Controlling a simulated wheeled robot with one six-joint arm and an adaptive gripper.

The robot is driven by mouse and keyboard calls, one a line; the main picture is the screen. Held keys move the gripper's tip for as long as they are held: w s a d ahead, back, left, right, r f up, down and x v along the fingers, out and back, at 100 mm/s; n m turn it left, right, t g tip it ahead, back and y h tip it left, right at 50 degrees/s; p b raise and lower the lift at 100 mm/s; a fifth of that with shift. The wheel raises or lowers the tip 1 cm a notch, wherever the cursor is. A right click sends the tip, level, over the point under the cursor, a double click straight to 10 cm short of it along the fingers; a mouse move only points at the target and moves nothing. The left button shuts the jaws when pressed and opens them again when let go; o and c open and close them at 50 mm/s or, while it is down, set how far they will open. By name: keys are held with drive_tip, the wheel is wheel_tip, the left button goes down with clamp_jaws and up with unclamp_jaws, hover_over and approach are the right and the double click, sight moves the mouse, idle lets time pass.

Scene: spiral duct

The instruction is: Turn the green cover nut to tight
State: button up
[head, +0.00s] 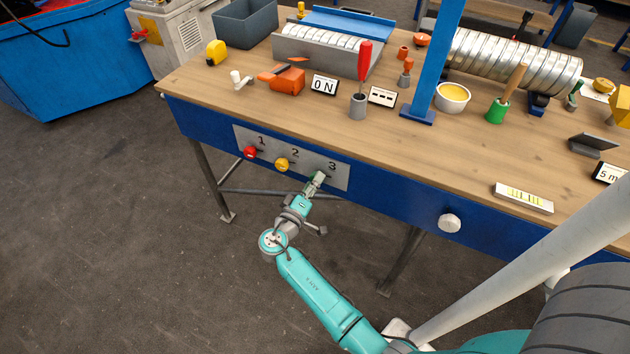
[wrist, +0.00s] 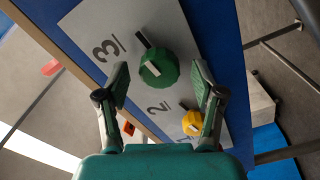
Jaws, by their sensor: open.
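The green cover nut (wrist: 158,68) is a round ribbed knob with a white mark on its face. It sits on a grey panel (wrist: 88,22), beside the number 3, and a dark bar sticks out past its edge. My gripper (wrist: 162,80) is open, with one finger on each side of the nut and a visible gap at both sides. Whether the fingertips are level with the nut in depth I cannot tell. In the head view my gripper (head: 315,184) is at the panel under the 3 and hides most of the nut.
A yellow knob (head: 282,164) by the 2 and a red knob (head: 250,152) by the 1 share the panel. In the wrist view the yellow knob (wrist: 192,122) is close to the right finger. A white round knob (head: 449,223) is farther right on the blue bench front.

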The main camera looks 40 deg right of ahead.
drive_tip(key=v, duration=1)
drive_tip(key=shift+a, duration=0.35)
drive_tip(key=shift+s, duration=0.15)
drive_tip(key=s+f+n+t+y, duration=0.2)
drive_tip(key=s+f+n+y, duration=0.2)
drive_tip(key=s+f+y, duration=0.5)
drive_tip(key=s+a+f+n+t+y, duration=0.1)
drive_tip(key=s+a+f+t+y, duration=0.25)
drive_tip(key=s, duration=0.85)
drive_tip(key=s+a+r+y, duration=0.4)
drive_tip(key=s+a+r, duration=0.4)
drive_tip(key=s+r, duration=0.2)
drive_tip(key=s+r+m+t, duration=0.3)
drive_tip(key=s+r, duration=0.1)
drive_tip(key=r, duration=0.9)
drive_tip(key=shift+s+a+r+m, duration=0.3)
drive_tip(key=shift+s+r, duration=0.05)
